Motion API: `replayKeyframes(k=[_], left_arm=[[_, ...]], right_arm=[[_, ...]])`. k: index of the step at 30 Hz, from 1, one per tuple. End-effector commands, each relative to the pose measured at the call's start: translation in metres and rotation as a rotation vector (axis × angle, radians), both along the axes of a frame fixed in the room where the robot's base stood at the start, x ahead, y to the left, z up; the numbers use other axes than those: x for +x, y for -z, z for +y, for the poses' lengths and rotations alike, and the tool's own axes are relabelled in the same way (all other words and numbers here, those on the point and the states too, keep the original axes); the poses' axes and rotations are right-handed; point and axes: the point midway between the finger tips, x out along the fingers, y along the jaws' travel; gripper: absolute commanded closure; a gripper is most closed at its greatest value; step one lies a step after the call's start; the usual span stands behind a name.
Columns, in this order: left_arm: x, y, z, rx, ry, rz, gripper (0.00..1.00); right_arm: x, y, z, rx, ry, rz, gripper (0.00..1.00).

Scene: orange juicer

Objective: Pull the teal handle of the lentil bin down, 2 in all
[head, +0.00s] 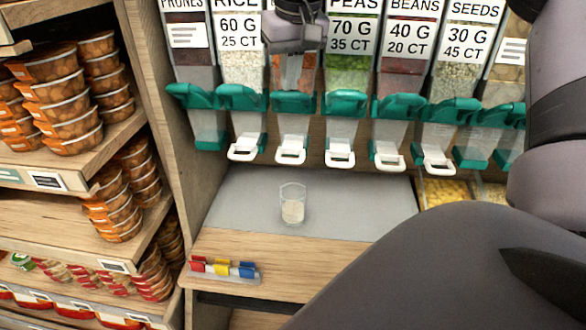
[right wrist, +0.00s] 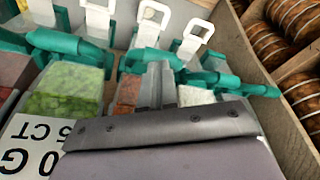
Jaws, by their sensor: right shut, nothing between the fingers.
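The lentil bin (head: 306,72) holds orange-red lentils and stands between the rice bin and the peas bin; its label is hidden behind my gripper. Its teal handle (head: 292,103) runs across the bin's lower front, above a white-tipped spout (head: 291,149). My right gripper (head: 292,68) is in front of the bin's upper part, above the handle, with its fingers shut and empty. In the right wrist view the shut fingertips (right wrist: 155,72) point towards the teal handles, beside the orange-red lentils (right wrist: 128,92). I cannot tell whether they touch the handle. My left gripper is out of view.
A clear cup (head: 292,209) with pale contents stands on the grey mat (head: 240,200) below the spouts. Red, yellow and blue clips (head: 222,268) lie at the counter's front left. Neighbouring teal handles (head: 241,98) are close on both sides. Shelves of packaged tubs (head: 62,105) stand left.

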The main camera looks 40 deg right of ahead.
Motion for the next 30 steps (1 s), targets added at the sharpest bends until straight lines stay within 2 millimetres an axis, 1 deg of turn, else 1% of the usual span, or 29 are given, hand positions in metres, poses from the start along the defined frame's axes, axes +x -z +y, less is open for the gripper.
replayKeyframes(k=[1,24,30], left_arm=[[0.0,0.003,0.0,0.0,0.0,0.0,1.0],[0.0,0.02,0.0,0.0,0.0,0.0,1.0],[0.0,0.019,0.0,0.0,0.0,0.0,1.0]], right_arm=[[0.0,0.007,-0.002,-0.003,0.003,0.002,1.0],[-0.005,0.046,0.003,-0.004,0.007,0.002,1.0],[-0.005,0.044,0.004,-0.004,0.005,0.003,1.0]])
